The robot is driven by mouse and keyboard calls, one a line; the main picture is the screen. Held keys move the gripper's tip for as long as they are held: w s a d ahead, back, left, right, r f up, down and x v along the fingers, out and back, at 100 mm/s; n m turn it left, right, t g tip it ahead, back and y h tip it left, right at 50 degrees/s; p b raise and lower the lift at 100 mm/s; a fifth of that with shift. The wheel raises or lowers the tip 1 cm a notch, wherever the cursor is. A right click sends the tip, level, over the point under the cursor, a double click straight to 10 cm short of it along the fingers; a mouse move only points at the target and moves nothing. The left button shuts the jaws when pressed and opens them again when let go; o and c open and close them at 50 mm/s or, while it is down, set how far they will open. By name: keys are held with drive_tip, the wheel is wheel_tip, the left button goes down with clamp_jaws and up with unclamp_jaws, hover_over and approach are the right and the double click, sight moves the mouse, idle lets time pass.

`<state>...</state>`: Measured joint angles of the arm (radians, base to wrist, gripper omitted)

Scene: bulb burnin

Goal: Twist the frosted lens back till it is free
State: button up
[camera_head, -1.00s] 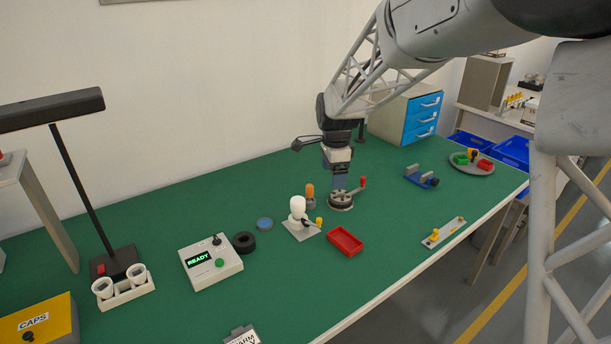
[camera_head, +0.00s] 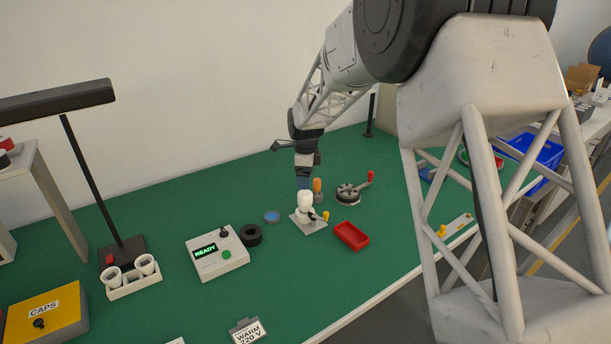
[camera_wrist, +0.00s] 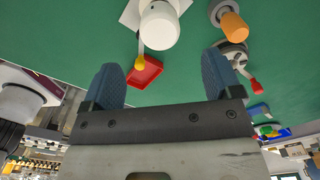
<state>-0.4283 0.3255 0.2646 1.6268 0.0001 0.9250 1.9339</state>
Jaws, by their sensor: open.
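The white frosted lens (camera_head: 305,200) stands upright on a pale square base plate (camera_head: 303,227), with a black lever and a yellow knob (camera_head: 326,215) at its side. In the wrist view the lens (camera_wrist: 160,26) is a white rounded cylinder beyond the fingertips. My gripper (camera_head: 304,184) is just above the lens in the head view, its fingers pointing down. In the wrist view my gripper (camera_wrist: 161,68) has its two blue fingers wide apart with nothing between them. The fingers look apart from the lens; the exact gap is hard to tell.
A red tray (camera_head: 352,236) lies right of the base. An orange-handled piece (camera_head: 317,186) and a round fixture with a red-knobbed crank (camera_head: 348,193) stand behind. A black ring (camera_head: 251,235), blue disc (camera_head: 272,216) and READY box (camera_head: 217,254) are to the left.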

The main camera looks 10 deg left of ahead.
sight(305, 193)
drive_tip(key=shift+f, duration=3.9)
drive_tip(key=c, duration=1)
drive_tip(key=shift+n, duration=1.5)
